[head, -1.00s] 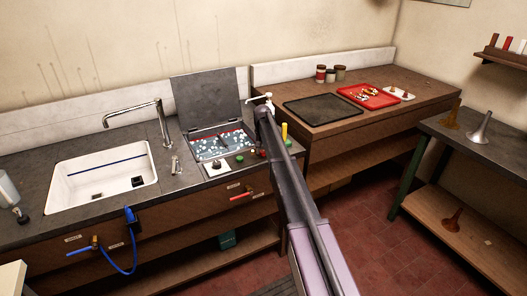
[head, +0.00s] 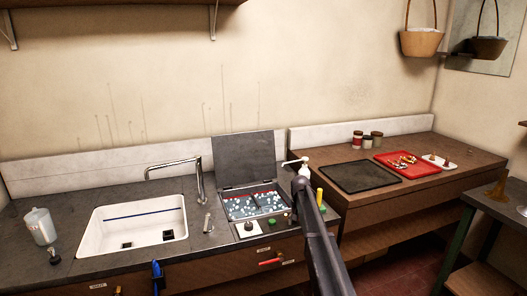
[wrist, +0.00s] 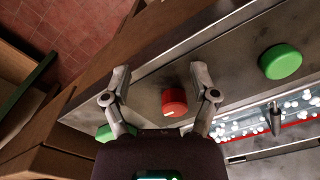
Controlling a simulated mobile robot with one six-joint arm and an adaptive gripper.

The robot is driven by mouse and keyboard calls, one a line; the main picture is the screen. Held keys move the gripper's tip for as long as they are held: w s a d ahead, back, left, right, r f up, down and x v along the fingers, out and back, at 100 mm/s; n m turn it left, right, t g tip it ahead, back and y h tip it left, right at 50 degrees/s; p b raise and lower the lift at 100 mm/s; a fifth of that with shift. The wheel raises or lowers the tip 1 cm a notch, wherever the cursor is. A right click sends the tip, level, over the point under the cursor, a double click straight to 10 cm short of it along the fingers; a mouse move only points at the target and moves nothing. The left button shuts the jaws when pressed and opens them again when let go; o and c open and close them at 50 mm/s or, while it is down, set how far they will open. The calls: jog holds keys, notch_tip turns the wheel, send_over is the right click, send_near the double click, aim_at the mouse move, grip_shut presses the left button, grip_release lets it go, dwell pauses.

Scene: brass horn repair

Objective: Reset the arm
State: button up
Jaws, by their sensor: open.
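My gripper (wrist: 161,90) is open and empty in the wrist view. Its two fingers stand apart on either side of a red round button (wrist: 174,102) on a grey metal panel. A green button (wrist: 281,61) lies to the right on the same panel, and another green button (wrist: 113,131) is partly hidden behind the left finger. In the head view my arm reaches up from the bottom to the front panel of the open-lidded tank (head: 254,205), and it hides the gripper's fingers there. Whether the gripper touches the button cannot be told.
A white sink (head: 130,226) with a tap is left of the tank. A black tray (head: 360,176), a red tray (head: 403,164) with small parts and several jars are on the wooden bench at right. The upright tank lid (head: 246,159) stands behind.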

jog(key=s+n, duration=0.3)
jog(key=s, duration=3.7)
jog(key=shift+s+d, duration=0.15)
jog(key=shift+s, duration=0.05)
